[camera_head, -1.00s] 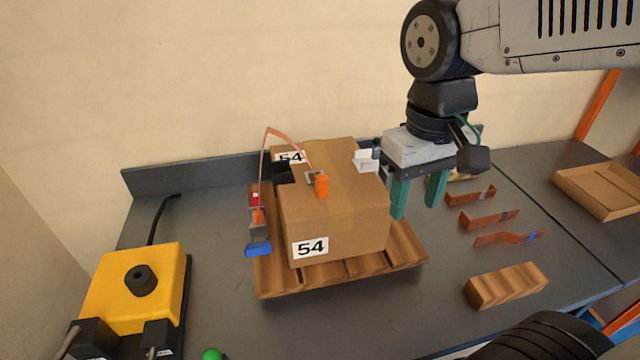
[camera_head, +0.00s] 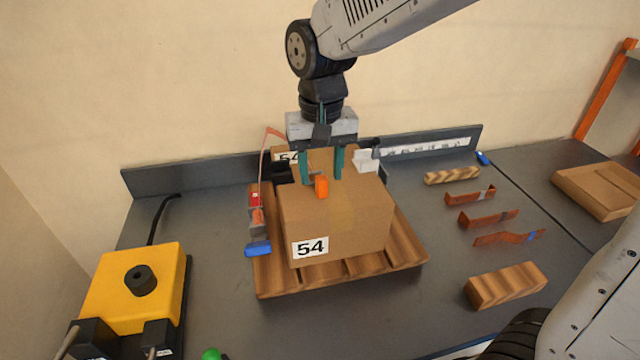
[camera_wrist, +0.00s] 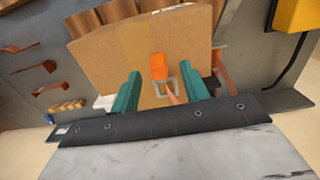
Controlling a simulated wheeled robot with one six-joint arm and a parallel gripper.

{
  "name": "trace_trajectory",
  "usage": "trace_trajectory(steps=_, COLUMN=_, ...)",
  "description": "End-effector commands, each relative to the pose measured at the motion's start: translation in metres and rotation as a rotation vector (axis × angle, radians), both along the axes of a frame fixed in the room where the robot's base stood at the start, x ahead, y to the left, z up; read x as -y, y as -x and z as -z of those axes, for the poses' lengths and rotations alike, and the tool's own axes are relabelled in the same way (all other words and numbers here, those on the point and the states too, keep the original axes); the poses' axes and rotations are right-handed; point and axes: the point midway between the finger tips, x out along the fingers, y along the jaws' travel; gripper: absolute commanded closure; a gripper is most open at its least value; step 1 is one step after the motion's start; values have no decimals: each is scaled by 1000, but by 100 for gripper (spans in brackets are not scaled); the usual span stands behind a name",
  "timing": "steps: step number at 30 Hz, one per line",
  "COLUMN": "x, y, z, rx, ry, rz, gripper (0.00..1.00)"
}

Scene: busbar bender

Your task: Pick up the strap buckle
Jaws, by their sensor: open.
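The strap buckle (camera_wrist: 161,86) is a small grey metal frame with an orange lever (camera_wrist: 159,66), lying on top of the cardboard box. In the head view its orange lever (camera_head: 321,186) shows on the box top, while most of the frame is hidden behind my gripper. My gripper (camera_head: 321,181) is open above the box, its two green fingers pointing down. In the wrist view my gripper (camera_wrist: 163,82) has one finger on each side of the buckle, with clear space between. I cannot tell the fingertips' height above the box.
The cardboard box (camera_head: 345,225) marked 54 stands on a wooden pallet (camera_head: 408,250). A copper-coloured strap (camera_head: 264,150) rises at its left, near a red and grey tool (camera_head: 257,215). A yellow device (camera_head: 135,290) stands left. Bent copper bars (camera_head: 488,218) and wooden blocks (camera_head: 506,286) lie right.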

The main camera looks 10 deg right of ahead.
Motion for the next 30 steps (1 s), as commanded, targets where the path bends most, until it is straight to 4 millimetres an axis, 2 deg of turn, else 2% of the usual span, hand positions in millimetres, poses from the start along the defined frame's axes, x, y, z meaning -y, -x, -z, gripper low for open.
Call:
trace_trajectory(steps=3, x=1, y=-1, z=19, rx=-4, ry=1, rz=0, gripper=55)
trace_trajectory(steps=6, x=1, y=-1, z=28, rx=-3, ry=1, rz=0, gripper=55)
trace_trajectory(steps=14, x=1, y=-1, z=30, rx=-1, ry=0, rz=0, gripper=55)
trace_trajectory(steps=19, x=1, y=-1, z=30, rx=-1, ry=0, rz=-1, gripper=99)
trace_trajectory(steps=30, x=1, y=-1, z=28, rx=0, ry=0, rz=-1, gripper=100)
